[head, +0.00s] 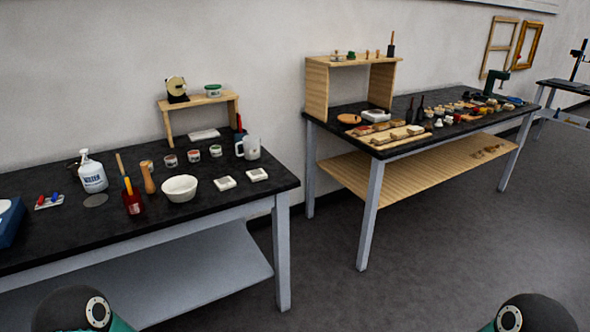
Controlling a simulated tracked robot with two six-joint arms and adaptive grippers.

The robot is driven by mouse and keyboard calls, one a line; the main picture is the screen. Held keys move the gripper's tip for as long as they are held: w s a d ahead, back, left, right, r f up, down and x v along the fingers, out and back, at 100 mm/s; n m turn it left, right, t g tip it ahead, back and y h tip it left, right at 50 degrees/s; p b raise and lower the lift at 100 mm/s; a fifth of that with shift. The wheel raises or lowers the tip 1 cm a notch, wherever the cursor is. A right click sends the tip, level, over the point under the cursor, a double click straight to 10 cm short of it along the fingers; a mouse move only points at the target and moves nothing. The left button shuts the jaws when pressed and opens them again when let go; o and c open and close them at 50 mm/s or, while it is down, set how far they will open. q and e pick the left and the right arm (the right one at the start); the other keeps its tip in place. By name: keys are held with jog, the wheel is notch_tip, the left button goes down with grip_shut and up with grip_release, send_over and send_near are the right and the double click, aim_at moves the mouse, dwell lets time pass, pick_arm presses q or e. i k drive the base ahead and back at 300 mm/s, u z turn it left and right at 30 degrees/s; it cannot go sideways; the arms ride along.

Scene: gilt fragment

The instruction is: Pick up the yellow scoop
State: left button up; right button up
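I cannot pick out a yellow scoop for certain. Neither of my grippers is in view. Only rounded dark and green parts of my own arms show at the bottom left and bottom right corners.
A second table (350,138) with many small items stands right. Grey floor (450,245) is clear.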

aim_at(127, 179)
jog(key=i, duration=1.25)
jog(key=u, duration=0.55)
